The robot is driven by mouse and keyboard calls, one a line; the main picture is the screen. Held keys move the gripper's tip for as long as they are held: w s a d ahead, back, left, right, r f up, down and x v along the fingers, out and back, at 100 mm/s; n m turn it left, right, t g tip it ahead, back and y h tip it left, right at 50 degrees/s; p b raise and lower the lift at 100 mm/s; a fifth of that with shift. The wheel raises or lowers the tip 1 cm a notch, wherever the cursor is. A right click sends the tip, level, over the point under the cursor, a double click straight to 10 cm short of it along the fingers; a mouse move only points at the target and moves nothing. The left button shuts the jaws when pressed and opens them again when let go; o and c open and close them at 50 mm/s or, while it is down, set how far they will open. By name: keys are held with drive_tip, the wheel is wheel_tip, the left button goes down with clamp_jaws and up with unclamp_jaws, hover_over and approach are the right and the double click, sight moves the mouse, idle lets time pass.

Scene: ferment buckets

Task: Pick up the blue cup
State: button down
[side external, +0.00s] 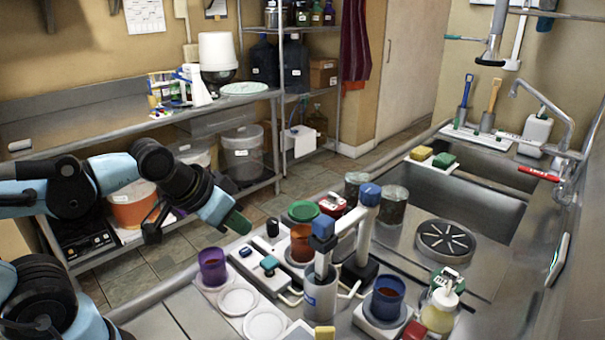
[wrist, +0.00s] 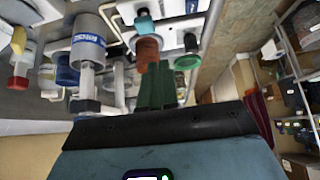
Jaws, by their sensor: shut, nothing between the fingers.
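The blue cup (side external: 387,297) stands upright on a white device at the lower right of the side view, with brown contents inside. A blue shape (wrist: 67,74) at the left of the wrist view, partly behind a grey-white cylinder, looks like the same cup. My gripper (side external: 239,223) hangs in the air left of the bench items, well apart from the blue cup. Its green fingers (wrist: 157,70) are together and empty in the wrist view, pointing toward the orange cup.
A purple cup (side external: 212,266) and an orange cup (side external: 301,243) stand on white bases. A grey-white cylinder (side external: 320,290) with a blue-topped post stands between my gripper and the blue cup. A yellow bottle (side external: 440,311) is right of the cup. A sink (side external: 450,195) lies behind.

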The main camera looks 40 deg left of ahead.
drive_tip(key=c, duration=1.8)
unclamp_jaws()
drive_tip(key=o, duration=1.4)
drive_tip(key=shift+o, duration=0.2)
drive_tip(key=shift+r, duration=0.1)
